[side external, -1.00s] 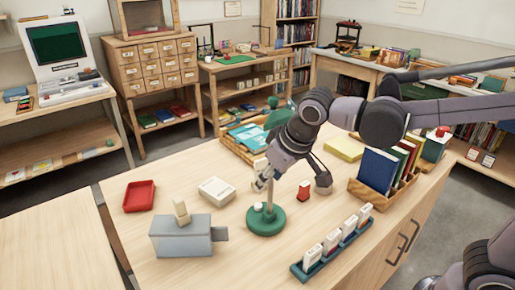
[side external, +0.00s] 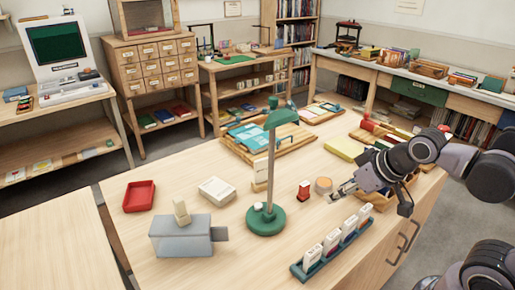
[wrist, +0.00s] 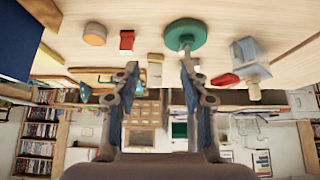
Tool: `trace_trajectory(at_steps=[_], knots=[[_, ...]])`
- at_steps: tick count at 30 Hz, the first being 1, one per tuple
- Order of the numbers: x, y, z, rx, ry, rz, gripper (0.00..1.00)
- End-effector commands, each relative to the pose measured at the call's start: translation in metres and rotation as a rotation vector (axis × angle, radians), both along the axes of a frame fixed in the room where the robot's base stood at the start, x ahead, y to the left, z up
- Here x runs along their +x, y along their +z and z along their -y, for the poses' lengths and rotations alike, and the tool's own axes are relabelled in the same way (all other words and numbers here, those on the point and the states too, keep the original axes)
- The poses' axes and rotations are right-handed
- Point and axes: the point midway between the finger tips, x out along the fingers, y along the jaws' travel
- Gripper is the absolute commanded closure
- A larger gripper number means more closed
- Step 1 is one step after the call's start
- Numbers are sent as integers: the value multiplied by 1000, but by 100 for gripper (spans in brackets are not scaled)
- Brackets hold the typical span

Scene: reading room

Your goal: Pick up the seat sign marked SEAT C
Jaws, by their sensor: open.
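Several white upright signs (side external: 331,242) stand in a row in a long dark teal rack (side external: 311,268) at the front of the table. Their lettering is too small to read, so I cannot tell which one is SEAT C. My gripper (side external: 337,194) is open and empty above the table, behind the rack and right of the green lamp. In the wrist view my gripper (wrist: 158,70) has its two fingers apart with nothing between them. The sign rack does not show in the wrist view.
The green lamp base (side external: 265,220), a red stamp (side external: 304,191) and a round tan object (side external: 323,185) are left of my gripper. A wooden book rack (side external: 377,202) is partly hidden by my arm. A grey box (side external: 180,237) and red tray (side external: 139,196) stand farther left.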

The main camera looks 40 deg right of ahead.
Motion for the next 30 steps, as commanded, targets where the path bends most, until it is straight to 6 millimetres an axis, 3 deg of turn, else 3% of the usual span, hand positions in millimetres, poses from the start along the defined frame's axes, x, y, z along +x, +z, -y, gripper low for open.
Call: trace_trajectory(at_steps=[9,11,20,25,30], knots=[[0,0,0,0,0,-1,55],[0,0,0,0,0,-1,62],[0,1,0,0,0,-1,62],[0,20,0,0,0,-1,62],[0,58,0,0,0,-1,62]])
